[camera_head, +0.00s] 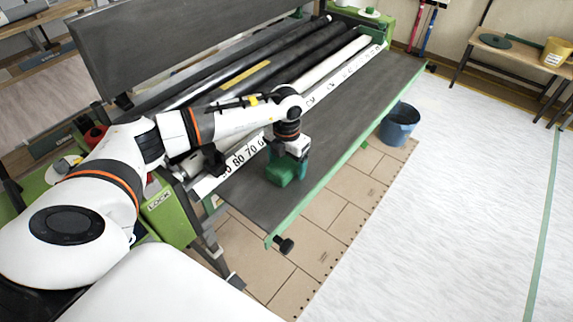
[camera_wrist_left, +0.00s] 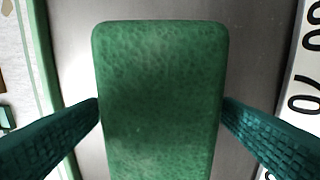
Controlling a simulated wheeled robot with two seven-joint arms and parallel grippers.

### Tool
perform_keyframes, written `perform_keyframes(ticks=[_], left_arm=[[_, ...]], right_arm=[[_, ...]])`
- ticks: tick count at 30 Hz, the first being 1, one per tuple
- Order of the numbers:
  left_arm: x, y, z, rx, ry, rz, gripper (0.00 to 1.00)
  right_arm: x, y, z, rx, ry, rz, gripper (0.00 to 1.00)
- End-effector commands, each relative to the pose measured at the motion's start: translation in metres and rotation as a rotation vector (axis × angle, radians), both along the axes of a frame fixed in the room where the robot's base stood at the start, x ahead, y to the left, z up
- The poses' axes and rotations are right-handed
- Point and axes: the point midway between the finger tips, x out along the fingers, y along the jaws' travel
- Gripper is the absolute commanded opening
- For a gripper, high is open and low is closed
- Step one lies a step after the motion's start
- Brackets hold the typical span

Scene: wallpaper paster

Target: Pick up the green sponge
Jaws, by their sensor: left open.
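The green sponge (camera_head: 279,173) lies on the dark grey board of the pasting machine, near the board's front end. In the left wrist view the sponge (camera_wrist_left: 160,95) fills the middle of the picture. My left gripper (camera_head: 290,160) is right over the sponge, pointing down. In the wrist view its two teal, ridged fingers (camera_wrist_left: 161,108) stand one on each side of the sponge, close to its edges. I cannot tell whether they touch it. The gripper is open. The gripper hides part of the sponge in the head view. My right gripper is not in view.
The grey board (camera_head: 345,120) is clear beyond the sponge. Dark rollers (camera_head: 265,70) and a numbered white scale (camera_head: 243,158) run along its left side. A blue bucket (camera_head: 400,124) stands on the floor to the right. White sheeting (camera_head: 460,190) covers the floor at right.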

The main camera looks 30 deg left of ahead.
Motion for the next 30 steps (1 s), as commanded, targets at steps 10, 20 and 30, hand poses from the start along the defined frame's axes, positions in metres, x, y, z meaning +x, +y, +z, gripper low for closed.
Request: perform_keyframes(ticks=[10, 20, 30], left_arm=[[0.0, 0.0, 0.001, 0.0, -0.001, 0.0, 0.38], [0.001, 0.0, 0.012, -0.001, -0.004, 0.0, 0.37], [0.001, 0.0, 0.077, 0.0, -0.006, 0.0, 0.37]], right_arm=[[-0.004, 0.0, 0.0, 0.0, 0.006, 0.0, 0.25], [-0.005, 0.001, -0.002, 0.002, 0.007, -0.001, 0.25], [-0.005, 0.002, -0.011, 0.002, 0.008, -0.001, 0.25]])
